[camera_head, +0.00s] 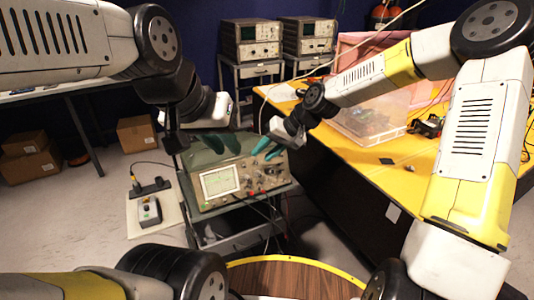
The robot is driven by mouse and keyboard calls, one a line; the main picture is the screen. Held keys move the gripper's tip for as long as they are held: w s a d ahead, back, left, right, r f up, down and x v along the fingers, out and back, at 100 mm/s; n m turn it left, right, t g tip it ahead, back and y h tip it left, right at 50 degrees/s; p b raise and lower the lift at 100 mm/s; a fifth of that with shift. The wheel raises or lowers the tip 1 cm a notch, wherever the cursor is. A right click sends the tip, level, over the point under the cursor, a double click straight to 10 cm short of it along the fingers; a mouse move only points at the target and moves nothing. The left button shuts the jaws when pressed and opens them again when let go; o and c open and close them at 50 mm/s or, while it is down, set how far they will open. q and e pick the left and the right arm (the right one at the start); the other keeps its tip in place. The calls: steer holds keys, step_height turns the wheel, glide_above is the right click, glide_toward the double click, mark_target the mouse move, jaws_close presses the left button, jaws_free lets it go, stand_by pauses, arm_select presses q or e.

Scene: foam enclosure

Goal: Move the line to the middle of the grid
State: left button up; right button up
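An oscilloscope (246,179) stands on a cart in the middle of the view, its front panel of knobs facing me. Its lit screen (220,182) with the grid is at the left of the panel. The line on the grid is too small to make out. My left gripper (216,144) has teal fingers spread apart and is over the top of the oscilloscope, with nothing between them. My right gripper (268,148) is by the oscilloscope's upper right side, its teal fingers a little apart and empty. Neither gripper is at the panel knobs.
A yellow table (395,160) with a clear plastic bin (368,122) stands right of the cart. Cables hang from the oscilloscope's panel. Two more instruments (250,40) stand on carts behind.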

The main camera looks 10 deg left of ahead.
mark_target(245, 167)
steer(key=x, duration=0.8)
steer(key=shift+w+a, duration=0.25)
steer(key=shift+w, duration=0.05)
jaws_close()
